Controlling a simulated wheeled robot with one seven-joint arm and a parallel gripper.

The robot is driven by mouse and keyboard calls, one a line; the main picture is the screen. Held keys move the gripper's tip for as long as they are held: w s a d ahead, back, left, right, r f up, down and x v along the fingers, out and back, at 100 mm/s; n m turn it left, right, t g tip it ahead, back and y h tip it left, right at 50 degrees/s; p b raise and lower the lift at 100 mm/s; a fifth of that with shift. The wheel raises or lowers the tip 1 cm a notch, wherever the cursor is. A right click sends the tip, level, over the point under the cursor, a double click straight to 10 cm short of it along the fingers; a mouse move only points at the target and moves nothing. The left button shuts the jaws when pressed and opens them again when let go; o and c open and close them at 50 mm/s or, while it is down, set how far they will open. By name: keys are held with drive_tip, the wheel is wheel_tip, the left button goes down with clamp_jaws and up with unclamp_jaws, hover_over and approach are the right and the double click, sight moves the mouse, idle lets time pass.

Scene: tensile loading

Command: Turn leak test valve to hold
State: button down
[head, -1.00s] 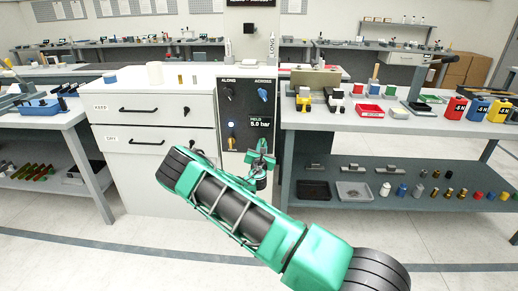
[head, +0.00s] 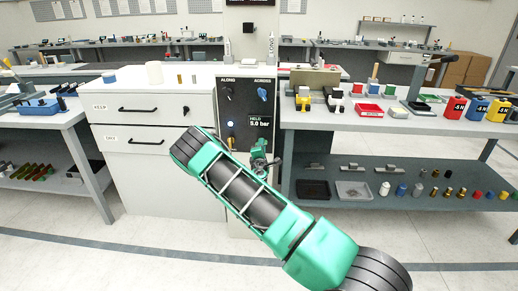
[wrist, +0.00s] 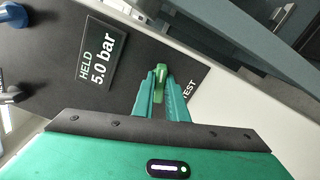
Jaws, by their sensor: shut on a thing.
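The leak test valve shows as a green handle (wrist: 159,82) between my fingertips in the wrist view, beside a label that reads "TEST" in part. My gripper (wrist: 160,92) is shut on this handle, with one green finger on each side. In the head view my gripper (head: 259,160) is at the lower right of the black panel (head: 246,107), and the handle cannot be made out behind it. The display (head: 260,127) above it reads "HELD 5.0 bar"; it also shows in the wrist view (wrist: 101,57).
The panel also carries a blue knob (head: 262,95), a black knob (head: 227,90) and a brass-coloured knob (head: 231,142). White drawers (head: 150,120) stand to its left. A grey bench (head: 400,120) with trays and bottles stands close on its right. The front floor is open.

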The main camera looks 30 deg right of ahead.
drive_tip(key=shift+w+a+m, duration=0.1)
drive_tip(key=shift+a+m, duration=0.05)
drive_tip(key=shift+m, duration=1.45)
drive_tip(key=shift+f, duration=0.1)
drive_tip(key=c, duration=1.9)
unclamp_jaws()
drive_tip(key=shift+o, duration=0.7)
drive_tip(key=v, duration=1)
drive_tip(key=shift+s+a, duration=0.2)
drive_tip(key=shift+s, duration=0.1)
